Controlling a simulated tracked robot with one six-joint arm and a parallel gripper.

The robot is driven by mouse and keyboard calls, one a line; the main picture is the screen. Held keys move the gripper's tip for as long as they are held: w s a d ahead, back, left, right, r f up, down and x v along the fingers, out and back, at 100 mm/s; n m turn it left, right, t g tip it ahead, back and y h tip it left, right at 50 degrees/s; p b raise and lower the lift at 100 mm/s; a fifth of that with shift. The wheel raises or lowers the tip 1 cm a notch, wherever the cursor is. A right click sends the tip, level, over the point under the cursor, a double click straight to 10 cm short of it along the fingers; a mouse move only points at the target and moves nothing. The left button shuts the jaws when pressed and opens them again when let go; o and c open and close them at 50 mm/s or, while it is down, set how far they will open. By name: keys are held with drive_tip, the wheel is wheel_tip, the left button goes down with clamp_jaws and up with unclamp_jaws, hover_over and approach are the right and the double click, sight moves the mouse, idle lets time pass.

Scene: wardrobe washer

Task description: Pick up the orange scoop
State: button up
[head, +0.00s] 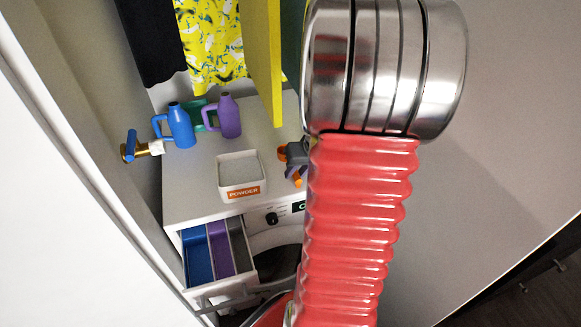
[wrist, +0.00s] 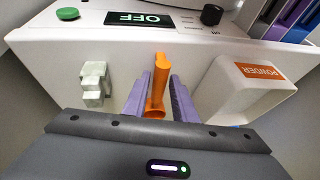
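The orange scoop (wrist: 157,85) shows in the middle of the wrist view, between the two purple fingers of my gripper (wrist: 160,92). The fingers lie close along both sides of it. I cannot tell whether they touch it or leave a small gap. In the head view my gripper (head: 293,171) is down at the washer top, right of the powder box, and partly hidden by my red arm. A bit of orange, seemingly the scoop (head: 298,181), shows beside it there.
The white powder box (head: 240,177) stands close left of my gripper in the head view and also shows in the wrist view (wrist: 245,92). Blue (head: 181,125) and purple (head: 228,117) jugs stand behind it. The detergent drawer (head: 210,250) is open. A yellow panel (head: 262,60) hangs above.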

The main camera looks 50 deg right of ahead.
clamp_jaws()
drive_tip(key=shift+r, duration=0.7)
wheel_tip(320, 180, up, 2)
drive_tip(key=shift+r, duration=0.1)
drive_tip(key=s+a, duration=0.1)
drive_tip(key=s, duration=1.7)
drive_tip(key=shift+a, duration=0.2)
drive_tip(key=shift+c, duration=1.2)
unclamp_jaws()
clamp_jaws()
